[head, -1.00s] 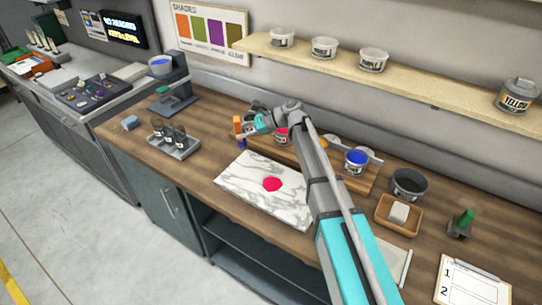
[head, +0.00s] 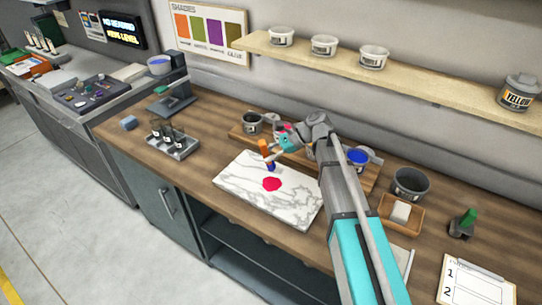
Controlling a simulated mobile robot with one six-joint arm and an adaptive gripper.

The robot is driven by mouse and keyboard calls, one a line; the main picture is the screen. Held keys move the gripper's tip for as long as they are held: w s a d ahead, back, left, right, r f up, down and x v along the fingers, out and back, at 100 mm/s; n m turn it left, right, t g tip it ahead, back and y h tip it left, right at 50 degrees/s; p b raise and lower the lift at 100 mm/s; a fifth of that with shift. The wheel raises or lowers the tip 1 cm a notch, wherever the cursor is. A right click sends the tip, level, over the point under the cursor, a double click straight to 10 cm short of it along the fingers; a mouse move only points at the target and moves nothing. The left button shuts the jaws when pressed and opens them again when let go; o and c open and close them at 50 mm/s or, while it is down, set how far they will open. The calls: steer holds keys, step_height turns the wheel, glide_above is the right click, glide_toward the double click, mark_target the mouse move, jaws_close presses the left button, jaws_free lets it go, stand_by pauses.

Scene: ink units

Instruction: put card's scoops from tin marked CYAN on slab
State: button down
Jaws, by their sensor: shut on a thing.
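My gripper (head: 276,156) is shut on an orange-handled tool (head: 265,148) with a blue lower end, held over the back of the white marble slab (head: 298,208). Whether the tool's end touches the slab is unclear. A red ink blob (head: 271,184) lies on the slab, just in front of the tool. On the wooden rack behind, an open tin holds blue ink (head: 358,156); its label is too small to read. A dark-looking tin (head: 251,123) stands at the rack's left end. My arm hides part of the rack. The card (head: 474,283) shows lines 1 and 2, otherwise unreadable.
A grey pot (head: 410,184) and a wooden tray (head: 386,217) with a white block (head: 401,211) stand right of my arm. A bottle caddy (head: 183,151) is left of the slab. Several tins stand on the shelf (head: 440,88) above.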

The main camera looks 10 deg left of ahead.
mark_target(271, 169)
steer(key=shift+d+f, duration=0.15)
stand_by(0.3)
steer(key=f+b, duration=0.5)
steer(key=b, duration=0.1)
steer(key=shift+w+d+f, duration=0.1)
steer(key=shift+w+f, duration=0.3)
steer(key=shift+f+b, duration=0.85)
stand_by(3.1)
steer(key=shift+r, duration=0.1)
step_height(271, 169, up, 5)
steer(key=p, duration=0.5)
